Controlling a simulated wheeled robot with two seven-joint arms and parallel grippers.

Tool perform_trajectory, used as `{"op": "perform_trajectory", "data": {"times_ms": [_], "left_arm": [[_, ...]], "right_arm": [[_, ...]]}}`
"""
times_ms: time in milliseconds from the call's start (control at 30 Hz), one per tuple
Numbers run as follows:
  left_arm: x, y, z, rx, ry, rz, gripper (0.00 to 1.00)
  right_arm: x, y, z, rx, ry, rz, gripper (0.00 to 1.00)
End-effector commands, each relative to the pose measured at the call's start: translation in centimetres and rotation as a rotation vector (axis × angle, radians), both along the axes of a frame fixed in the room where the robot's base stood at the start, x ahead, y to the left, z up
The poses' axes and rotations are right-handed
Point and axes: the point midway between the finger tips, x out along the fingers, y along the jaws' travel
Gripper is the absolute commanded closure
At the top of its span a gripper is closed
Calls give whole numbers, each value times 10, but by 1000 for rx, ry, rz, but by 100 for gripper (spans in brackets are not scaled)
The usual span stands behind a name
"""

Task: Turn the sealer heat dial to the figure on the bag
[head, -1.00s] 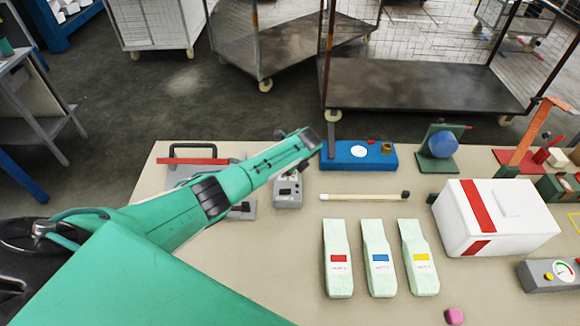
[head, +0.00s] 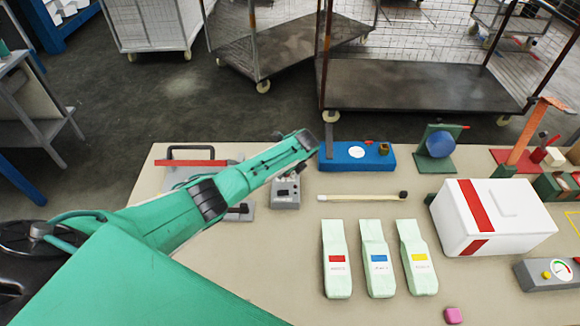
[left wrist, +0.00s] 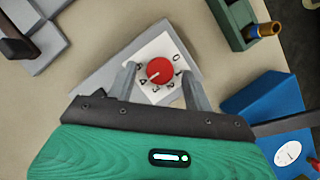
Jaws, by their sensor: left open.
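The sealer's grey control box (head: 287,196) stands on the bench beside the grey sealer with its red bar and black handle (head: 192,155). In the left wrist view its red heat dial (left wrist: 159,71) sits on a white plate with figures around it. The dial's white mark points to the lower left, seemingly near the 4. My left gripper (left wrist: 160,78) is open, one finger on each side of the dial; I cannot tell whether they touch it. Pale green bags carry a red label (head: 337,259), a blue label (head: 379,258) and a yellow label (head: 419,257); their print is too small to read.
A blue device (head: 345,163) stands just behind and right of the control box. A stick with a dark tip (head: 360,197) lies in front of it. A white box with a red stripe (head: 500,220) and a gauge block (head: 545,274) are at right.

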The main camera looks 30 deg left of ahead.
Motion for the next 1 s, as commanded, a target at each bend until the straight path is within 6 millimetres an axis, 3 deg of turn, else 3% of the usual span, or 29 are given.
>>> {"op": "perform_trajectory", "data": {"times_ms": [267,700,1000], "left_arm": [[-3,-9,21,-1,-3,-2,48],[-13,-40,98,-1,-4,-3,48],[-17,-49,125,0,0,0,48]], "right_arm": [[0,0,-8,1,0,0,64],[0,0,-35,0,0,0,64],[0,0,-42,0,0,0,64]]}}
